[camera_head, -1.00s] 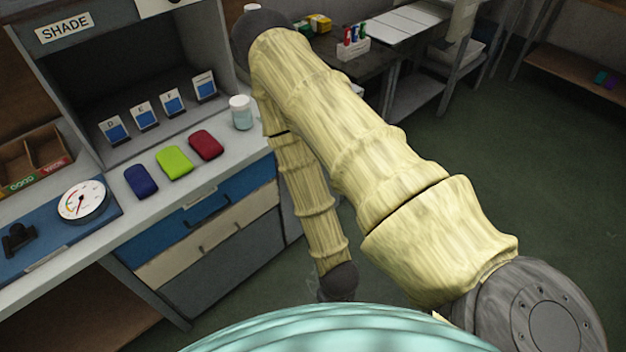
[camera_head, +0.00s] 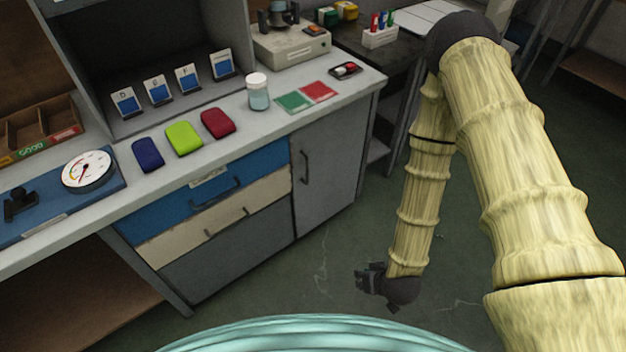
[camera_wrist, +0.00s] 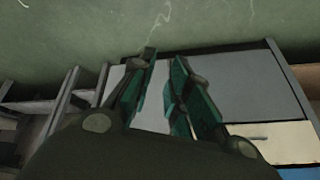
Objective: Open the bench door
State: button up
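The bench door (camera_head: 335,160) is a grey panel at the right end of the bench in the head view. It looks shut flush with the front. Its dark upright handle (camera_head: 304,168) is on its left side, beside the drawers. My gripper (camera_head: 366,280) hangs low over the floor, in front of and below the door, apart from the handle. In the wrist view my gripper (camera_wrist: 165,58) shows two green-padded fingers with a gap between them and nothing held. Grey bench front panels (camera_wrist: 235,85) lie behind the fingers there; the door handle cannot be made out.
A blue drawer (camera_head: 200,190), a cream drawer (camera_head: 215,222) and a grey lower panel (camera_head: 225,262) are left of the door. The floor (camera_head: 320,265) before the door is clear.

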jog(key=w+a+f+n+t+y+b, duration=0.1)
jog(key=w+a+f+t+y+b, duration=0.2)
jog(key=w, duration=0.7)
notch_tip(320, 180, up, 10)
jog(key=n+t+y+b, duration=0.2)
jog(key=t+b, duration=0.6)
jog(key=b, duration=0.2)
send_over(307, 182)
jog(key=shift+w+f, duration=0.15)
jog(key=shift+w, duration=0.15)
grip_shut()
